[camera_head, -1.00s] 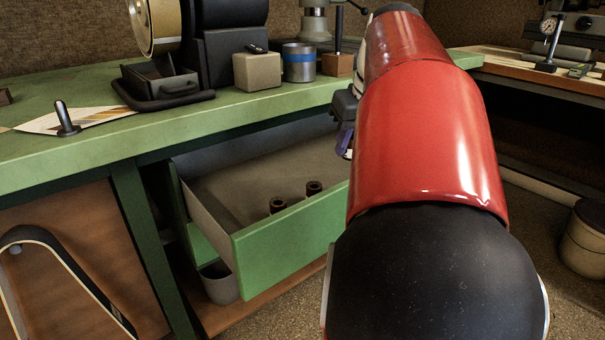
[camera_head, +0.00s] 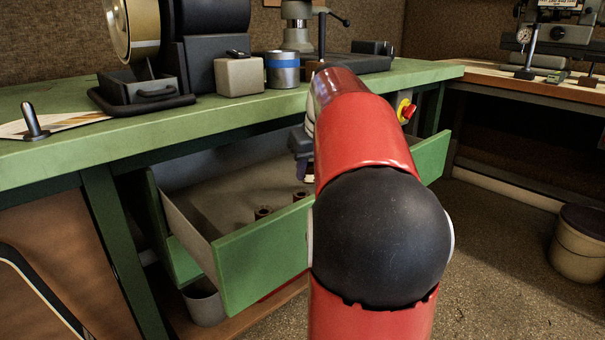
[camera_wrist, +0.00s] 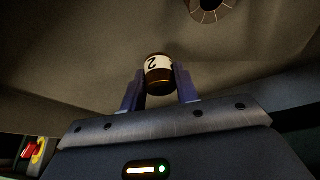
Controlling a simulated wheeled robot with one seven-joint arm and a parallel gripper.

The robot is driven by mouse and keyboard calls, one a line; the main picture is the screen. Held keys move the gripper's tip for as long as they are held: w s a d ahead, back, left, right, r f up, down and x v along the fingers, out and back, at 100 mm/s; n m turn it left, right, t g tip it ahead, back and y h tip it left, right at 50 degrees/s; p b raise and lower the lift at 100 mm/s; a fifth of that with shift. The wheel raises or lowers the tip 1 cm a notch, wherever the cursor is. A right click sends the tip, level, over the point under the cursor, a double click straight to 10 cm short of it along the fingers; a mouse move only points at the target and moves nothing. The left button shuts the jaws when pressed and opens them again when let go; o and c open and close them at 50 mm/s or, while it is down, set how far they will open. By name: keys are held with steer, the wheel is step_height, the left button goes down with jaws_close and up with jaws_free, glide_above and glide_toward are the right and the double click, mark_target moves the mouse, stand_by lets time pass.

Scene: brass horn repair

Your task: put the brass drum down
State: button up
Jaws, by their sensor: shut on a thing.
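My gripper (camera_wrist: 160,88) is shut on a small dark brass drum (camera_wrist: 158,84) in the wrist view. The drum has a white label with a "2" and sits between two purple-blue fingers. In the head view my gripper (camera_head: 305,170) shows partly, over the open green drawer (camera_head: 262,262). Whether the drum touches the drawer floor (camera_wrist: 90,60) cannot be told.
Two short brown cylinders (camera_head: 262,213) stand in the drawer near its front wall; a round hollow-topped one (camera_wrist: 212,8) shows in the wrist view. The green bench (camera_head: 120,135) overhangs the drawer. A red and yellow button (camera_head: 406,111) is on the bench front.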

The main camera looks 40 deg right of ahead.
mark_target(300, 183)
steer(key=shift+w+d+f, duration=0.25)
steer(key=shift+w+f, duration=0.45)
steer(key=shift+w, duration=0.3)
steer(key=shift+w+d+f, duration=0.2)
steer(key=shift+w+f, duration=0.5)
steer(key=shift+w, duration=0.3)
steer(key=shift+f+b, duration=0.15)
steer(key=shift+b, duration=0.15)
steer(key=o, duration=1)
steer(key=p+v, duration=0.3)
steer(key=v, duration=0.9)
